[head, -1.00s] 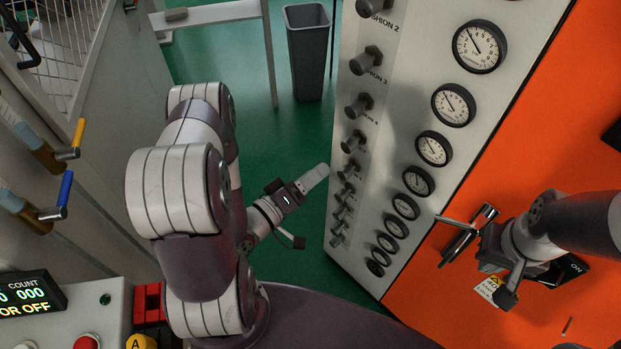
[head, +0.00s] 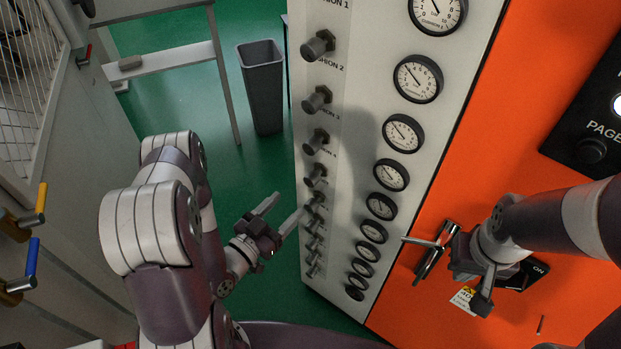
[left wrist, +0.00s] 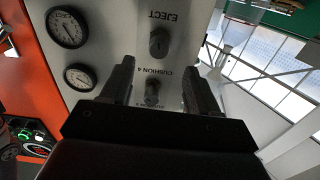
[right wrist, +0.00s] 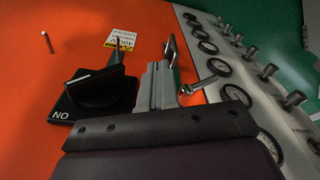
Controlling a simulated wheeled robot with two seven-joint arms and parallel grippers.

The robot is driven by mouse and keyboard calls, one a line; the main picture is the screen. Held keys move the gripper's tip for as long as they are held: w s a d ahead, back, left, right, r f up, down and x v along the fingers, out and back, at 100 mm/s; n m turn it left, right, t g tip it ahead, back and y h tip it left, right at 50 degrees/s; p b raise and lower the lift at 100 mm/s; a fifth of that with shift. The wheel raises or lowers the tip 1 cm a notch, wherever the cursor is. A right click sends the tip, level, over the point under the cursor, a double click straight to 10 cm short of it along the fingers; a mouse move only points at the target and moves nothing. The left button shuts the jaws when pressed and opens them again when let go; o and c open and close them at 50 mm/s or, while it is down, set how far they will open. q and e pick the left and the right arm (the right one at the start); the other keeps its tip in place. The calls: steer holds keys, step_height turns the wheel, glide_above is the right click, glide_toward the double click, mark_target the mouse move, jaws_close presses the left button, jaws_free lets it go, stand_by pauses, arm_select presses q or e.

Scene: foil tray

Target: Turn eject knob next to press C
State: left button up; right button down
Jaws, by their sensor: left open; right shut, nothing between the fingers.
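The eject knob (left wrist: 159,42) is a dark round knob under the EJECT label, which reads upside down in the left wrist view. It sits on the pale panel just beyond my left fingertips. My left gripper (left wrist: 158,72) is open, and the Cushion 4 knob (left wrist: 152,93) shows between its fingers. In the head view my left gripper (head: 283,208) is beside the lower part of the knob column. No press C label is readable. My right gripper (right wrist: 158,85) is shut and empty in front of the orange panel, and also shows in the head view (head: 461,262).
Gauges (head: 389,176) run down the panel beside the knobs. Near my right gripper are a metal handle (head: 432,255) and a black rotary switch (right wrist: 95,92). A grey bin (head: 262,85) and a bench stand behind on green floor.

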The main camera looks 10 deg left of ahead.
mark_target(308, 185)
arm_select(q)
steer(key=p+x, duration=0.2)
steer(key=x, duration=0.8)
steer(key=shift+w+d, duration=0.15)
steer(key=shift+w, duration=0.15)
steer(key=shift+c, duration=0.2)
steer(key=c, duration=1)
